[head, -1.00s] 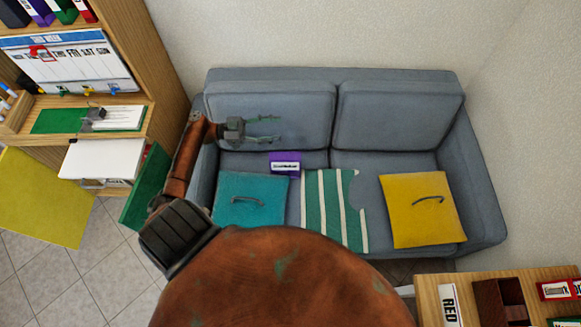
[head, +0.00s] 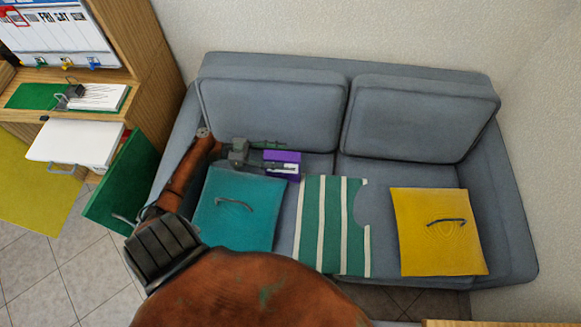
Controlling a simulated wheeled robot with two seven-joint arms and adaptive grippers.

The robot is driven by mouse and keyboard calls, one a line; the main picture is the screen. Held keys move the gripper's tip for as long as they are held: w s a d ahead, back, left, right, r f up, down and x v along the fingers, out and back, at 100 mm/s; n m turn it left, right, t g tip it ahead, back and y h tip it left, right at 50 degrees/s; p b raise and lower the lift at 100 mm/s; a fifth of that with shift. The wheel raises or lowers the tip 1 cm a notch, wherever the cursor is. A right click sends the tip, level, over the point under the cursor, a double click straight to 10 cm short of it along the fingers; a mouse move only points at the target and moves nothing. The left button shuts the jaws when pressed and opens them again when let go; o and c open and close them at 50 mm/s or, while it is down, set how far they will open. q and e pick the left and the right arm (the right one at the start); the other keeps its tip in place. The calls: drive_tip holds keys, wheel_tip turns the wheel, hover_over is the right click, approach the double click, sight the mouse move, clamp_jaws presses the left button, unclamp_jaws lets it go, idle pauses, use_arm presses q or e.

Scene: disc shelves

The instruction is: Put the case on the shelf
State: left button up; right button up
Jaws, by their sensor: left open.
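The purple case (head: 284,157) with a white label lies on the grey sofa seat, near the backrest, behind the teal cushion. My left gripper (head: 276,156) is open and sits at the case, with its fingers pointing right. One finger shows along the far side of the case and the other over its label area. I cannot tell whether the fingers touch the case. My right gripper is not in view. At the bottom right only a strip of a wooden surface (head: 480,323) shows; I cannot tell from this strip what it holds.
The sofa (head: 420,170) also holds a teal cushion (head: 215,195), a green-and-white striped cloth (head: 332,225) and a yellow cushion (head: 430,250). A wooden desk unit (head: 150,60) with an open green door (head: 125,182) stands at the left. Tiled floor is free at the lower left.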

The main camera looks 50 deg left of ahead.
sight(292, 158)
use_arm(q)
drive_tip(key=x, duration=0.3)
drive_tip(key=b+x, duration=0.1)
drive_tip(key=shift+w+d+f, duration=0.15)
drive_tip(key=shift+d+f, duration=0.05)
drive_tip(key=shift+f, duration=0.15)
drive_tip(key=shift+w+d, duration=0.3)
drive_tip(key=shift+d, duration=0.1)
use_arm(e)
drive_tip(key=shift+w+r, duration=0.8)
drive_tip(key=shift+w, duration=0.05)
use_arm(q)
drive_tip(key=shift+c, duration=0.7)
clamp_jaws()
